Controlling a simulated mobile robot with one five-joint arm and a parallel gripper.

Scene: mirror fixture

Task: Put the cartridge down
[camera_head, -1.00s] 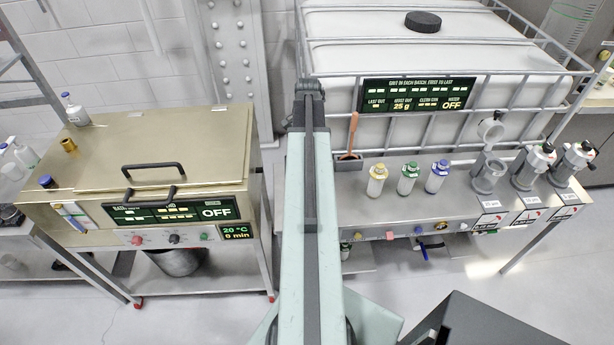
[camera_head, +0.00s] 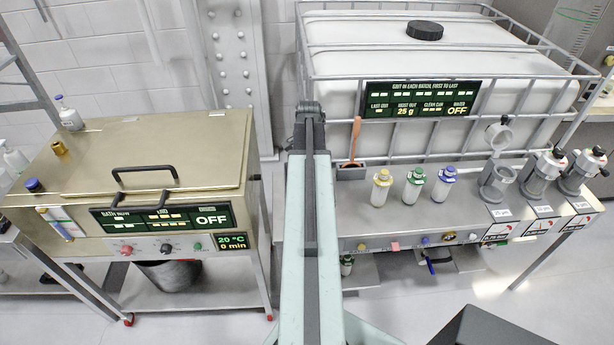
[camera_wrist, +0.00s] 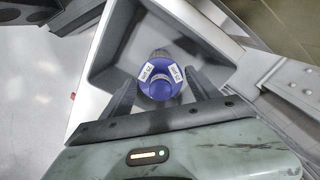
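The cartridge (camera_wrist: 160,84), blue with white labels on its top, shows end-on in the middle of the wrist view. My gripper (camera_wrist: 162,78) has one dark finger on each side of it, and the fingers appear closed against its sides. Below and around the cartridge is a grey box-like holder (camera_wrist: 108,48) with raised walls. Whether the cartridge's lower end touches the holder's floor is hidden. My gripper and this cartridge do not show in the head view.
A bench (camera_head: 390,222) carries three bottles with yellow, green and blue caps (camera_head: 443,186), a scoop (camera_head: 354,150) and metal fixtures (camera_head: 497,180). A brass-coloured bath (camera_head: 100,160) with a black lid handle (camera_head: 145,174) stands at left. A caged white tank (camera_head: 400,60) stands behind.

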